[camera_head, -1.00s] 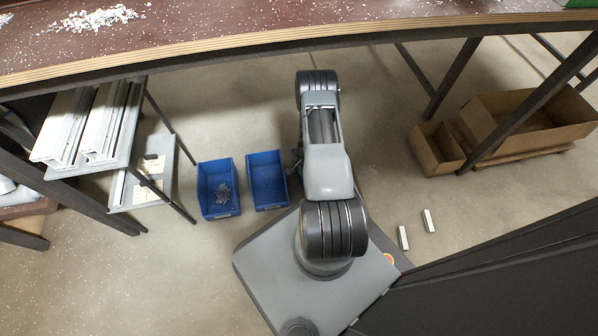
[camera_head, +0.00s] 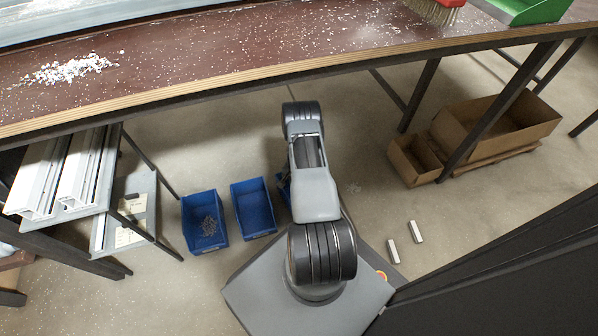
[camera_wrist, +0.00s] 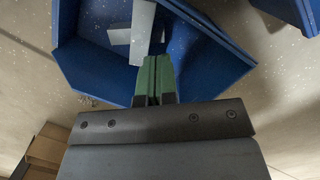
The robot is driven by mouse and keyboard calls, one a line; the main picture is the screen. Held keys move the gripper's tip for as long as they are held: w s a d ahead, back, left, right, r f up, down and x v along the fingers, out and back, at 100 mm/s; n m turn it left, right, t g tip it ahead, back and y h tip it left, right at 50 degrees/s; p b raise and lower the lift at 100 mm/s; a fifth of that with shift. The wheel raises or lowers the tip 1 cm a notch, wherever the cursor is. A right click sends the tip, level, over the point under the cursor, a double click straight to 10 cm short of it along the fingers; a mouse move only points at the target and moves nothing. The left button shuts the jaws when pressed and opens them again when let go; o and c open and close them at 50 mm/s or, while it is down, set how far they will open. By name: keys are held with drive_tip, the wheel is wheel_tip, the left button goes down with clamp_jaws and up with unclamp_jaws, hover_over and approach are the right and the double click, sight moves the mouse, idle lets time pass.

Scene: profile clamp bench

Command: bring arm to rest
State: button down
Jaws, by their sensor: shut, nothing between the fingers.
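My arm (camera_head: 314,190) is folded in the middle of the head view, in front of the bench, above my base. My gripper is hidden behind the arm there. In the wrist view my gripper (camera_wrist: 154,80) shows with its two green fingers together and nothing between them. Past the fingertips is a blue bin (camera_wrist: 95,65) with pale flat pieces (camera_wrist: 135,30) in it. I cannot tell how far the fingertips are from the bin.
The bench (camera_head: 250,75) has pale chips (camera_head: 70,69), a red brush (camera_head: 436,12) and a green dustpan (camera_head: 530,10). Blue bins (camera_head: 253,207) stand on the floor left of my arm. Cardboard boxes (camera_head: 455,125) lie right. Two small pale blocks (camera_head: 393,251) lie on the floor.

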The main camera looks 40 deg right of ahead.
drive_tip(key=w+d, duration=0.2)
drive_tip(key=d, duration=0.4)
drive_tip(key=shift+w, duration=0.35)
drive_tip(key=shift+r, duration=0.1)
